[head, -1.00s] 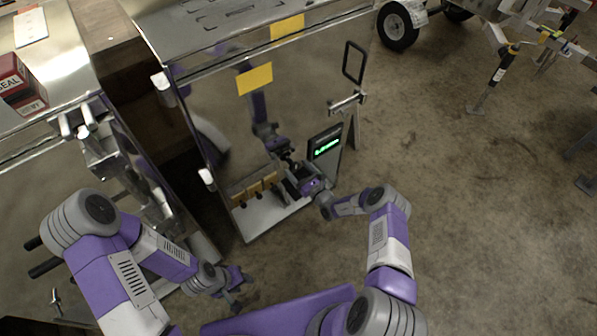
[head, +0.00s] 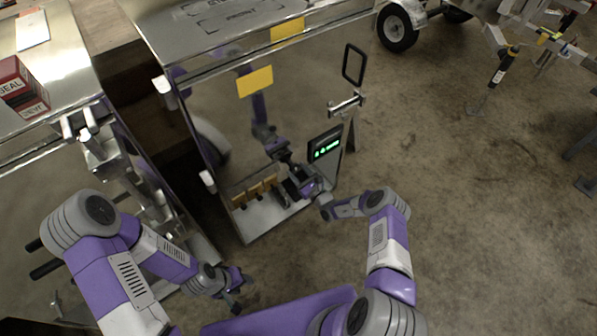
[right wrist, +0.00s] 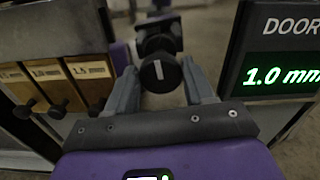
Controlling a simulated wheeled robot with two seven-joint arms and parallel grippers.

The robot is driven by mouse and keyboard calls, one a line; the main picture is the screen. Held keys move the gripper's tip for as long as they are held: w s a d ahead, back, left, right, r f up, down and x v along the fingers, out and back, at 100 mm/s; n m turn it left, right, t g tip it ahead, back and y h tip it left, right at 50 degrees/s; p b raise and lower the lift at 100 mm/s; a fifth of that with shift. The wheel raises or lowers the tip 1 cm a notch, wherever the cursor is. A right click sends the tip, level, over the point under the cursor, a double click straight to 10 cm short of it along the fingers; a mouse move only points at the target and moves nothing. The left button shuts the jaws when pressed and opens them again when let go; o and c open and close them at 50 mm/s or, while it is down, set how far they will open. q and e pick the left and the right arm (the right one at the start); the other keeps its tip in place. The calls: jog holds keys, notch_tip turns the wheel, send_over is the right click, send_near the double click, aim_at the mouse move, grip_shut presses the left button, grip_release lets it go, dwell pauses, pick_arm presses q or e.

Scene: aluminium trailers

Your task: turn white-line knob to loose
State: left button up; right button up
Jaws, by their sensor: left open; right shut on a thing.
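The black knob with a white line (right wrist: 160,72) sits between the fingers of my right gripper (right wrist: 163,85) in the right wrist view. The white line stands near upright, slightly tilted. The fingers are shut on the knob's sides. In the head view my right gripper (head: 302,184) is at the shiny metal panel, beside the display, and hides the knob. My left gripper (head: 233,291) is open and empty, low in the head view, away from the panel.
A display (right wrist: 283,75) reading "DOOR 1.0 mm" stands right of the knob. Wooden blocks with small dark knobs (right wrist: 55,87) stand to the left. A red box (head: 22,88) lies on the left metal top.

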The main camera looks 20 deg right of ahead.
jog(key=n+p, duration=0.2)
jog(key=n, duration=0.3)
jog(key=shift+s+a, duration=0.1)
jog(key=n+p, duration=0.1)
jog(key=n, duration=0.3)
jog(key=shift+f+n+p, duration=0.1)
jog(key=shift+n+p, duration=0.3)
jog(key=n+p, duration=0.2)
jog(key=n, duration=0.3)
jog(key=shift+f, duration=0.1)
jog(key=shift+f+n+p, duration=0.15)
jog(key=shift+n+p, duration=0.45)
jog(key=shift+n, duration=1.8)
jog(key=o, duration=1)
